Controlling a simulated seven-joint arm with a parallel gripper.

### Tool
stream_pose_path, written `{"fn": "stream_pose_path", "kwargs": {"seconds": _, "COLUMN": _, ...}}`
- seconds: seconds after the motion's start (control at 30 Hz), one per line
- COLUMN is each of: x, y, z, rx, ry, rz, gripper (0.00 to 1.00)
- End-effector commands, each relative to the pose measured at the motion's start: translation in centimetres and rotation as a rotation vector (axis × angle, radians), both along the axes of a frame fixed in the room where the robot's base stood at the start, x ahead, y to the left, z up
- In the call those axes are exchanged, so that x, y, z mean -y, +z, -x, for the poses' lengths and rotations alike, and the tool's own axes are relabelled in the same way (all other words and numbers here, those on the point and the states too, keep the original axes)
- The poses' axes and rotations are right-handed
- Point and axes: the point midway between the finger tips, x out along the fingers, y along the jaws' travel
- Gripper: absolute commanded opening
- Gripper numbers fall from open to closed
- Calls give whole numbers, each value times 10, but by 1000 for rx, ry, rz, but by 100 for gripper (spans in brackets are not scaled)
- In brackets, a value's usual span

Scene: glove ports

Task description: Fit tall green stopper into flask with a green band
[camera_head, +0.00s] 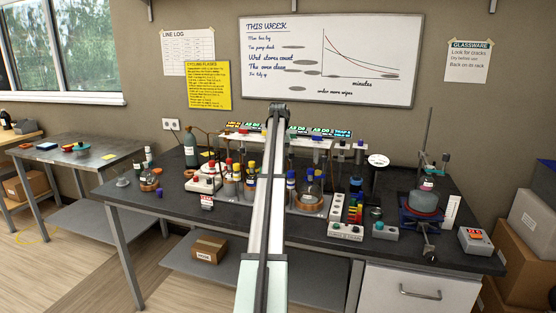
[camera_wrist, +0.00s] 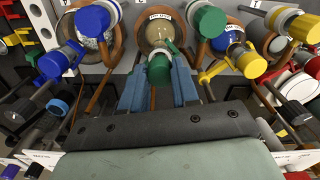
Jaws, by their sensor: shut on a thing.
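In the wrist view my gripper (camera_wrist: 158,78) has its two blue fingers closed on a green stopper (camera_wrist: 159,68). The stopper points away from me, toward a round flask opening or body (camera_wrist: 153,32) with a white label above it. The stopper's far end overlaps this glassware in the picture; I cannot tell whether they touch. A small green part shows beside the stopper's far end, but I cannot tell whether it is the flask's green band. In the head view my own arm hides the gripper, the stopper and this flask.
Blue (camera_wrist: 93,22), green (camera_wrist: 207,20) and yellow (camera_wrist: 250,65) capped pieces crowd both sides, among brown curved tubes. In the head view, racks and glassware fill the dark bench (camera_head: 142,206). A test-tube rack (camera_head: 345,231) stands right of my arm.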

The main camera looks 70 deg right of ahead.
Motion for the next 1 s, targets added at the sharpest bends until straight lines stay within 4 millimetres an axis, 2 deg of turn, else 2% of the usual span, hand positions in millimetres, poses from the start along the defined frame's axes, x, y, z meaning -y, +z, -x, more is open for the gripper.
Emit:
{"fn": "stream_pose_path", "kwargs": {"seconds": 0.7, "x": 0, "y": -11, "z": 0, "rx": 0, "ry": 0, "rz": 0, "gripper": 2}}
{"fn": "stream_pose_path", "kwargs": {"seconds": 0.73, "x": 0, "y": -11, "z": 0, "rx": 0, "ry": 0, "rz": 0, "gripper": 31}}
{"fn": "stream_pose_path", "kwargs": {"seconds": 1.0, "x": 0, "y": -11, "z": 0, "rx": 0, "ry": 0, "rz": 0, "gripper": 55}}
